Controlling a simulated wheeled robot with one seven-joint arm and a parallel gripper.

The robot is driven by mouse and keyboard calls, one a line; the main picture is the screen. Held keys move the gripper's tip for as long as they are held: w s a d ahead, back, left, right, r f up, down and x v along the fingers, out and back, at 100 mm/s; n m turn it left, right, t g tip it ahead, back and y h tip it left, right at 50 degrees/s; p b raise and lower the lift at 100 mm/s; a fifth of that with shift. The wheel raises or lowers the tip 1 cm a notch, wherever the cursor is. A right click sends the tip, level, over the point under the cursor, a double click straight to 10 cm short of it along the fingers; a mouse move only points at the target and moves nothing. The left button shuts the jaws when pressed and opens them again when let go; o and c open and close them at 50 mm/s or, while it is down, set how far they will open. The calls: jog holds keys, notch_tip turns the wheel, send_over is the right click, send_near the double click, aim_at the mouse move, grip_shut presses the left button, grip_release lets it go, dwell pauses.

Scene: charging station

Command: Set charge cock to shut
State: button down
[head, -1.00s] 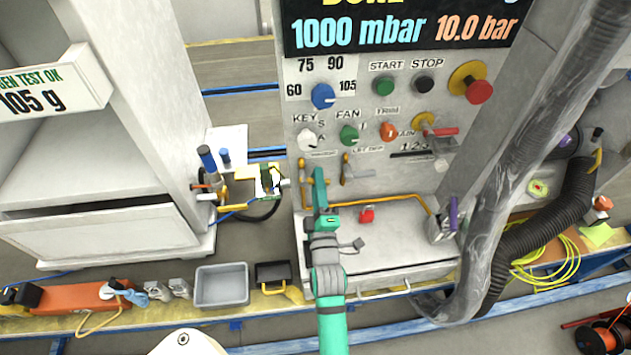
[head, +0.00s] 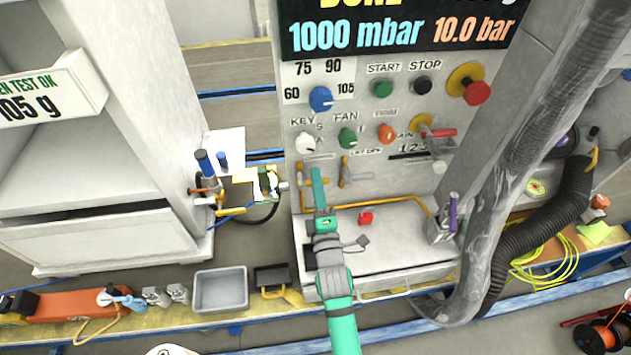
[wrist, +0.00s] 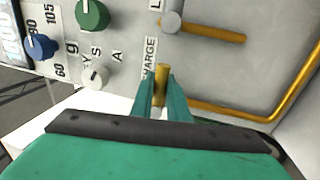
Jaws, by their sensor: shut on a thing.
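The charge cock (wrist: 161,80) is a brass-coloured handle on the grey panel, beside the printed CHARGE label in the wrist view. My teal gripper (wrist: 160,98) has its two fingers closed on either side of this handle, and only the part between and just beyond the fingers shows. In the head view my gripper (head: 317,185) reaches up to the lower left of the panel and hides most of the cock. The handle's exact angle is hard to tell.
A second cock (head: 346,172) with a brass handle sits just right of my gripper; it also shows in the wrist view (wrist: 215,30). The white key knob (head: 306,143) is above. A brass pipe (head: 395,200) and a red item (head: 366,218) lie to the right.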

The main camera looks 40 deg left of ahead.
jog(key=c, duration=1.7)
grip_release()
jog(key=shift+d, duration=0.1)
jog(key=shift+v, duration=5.4)
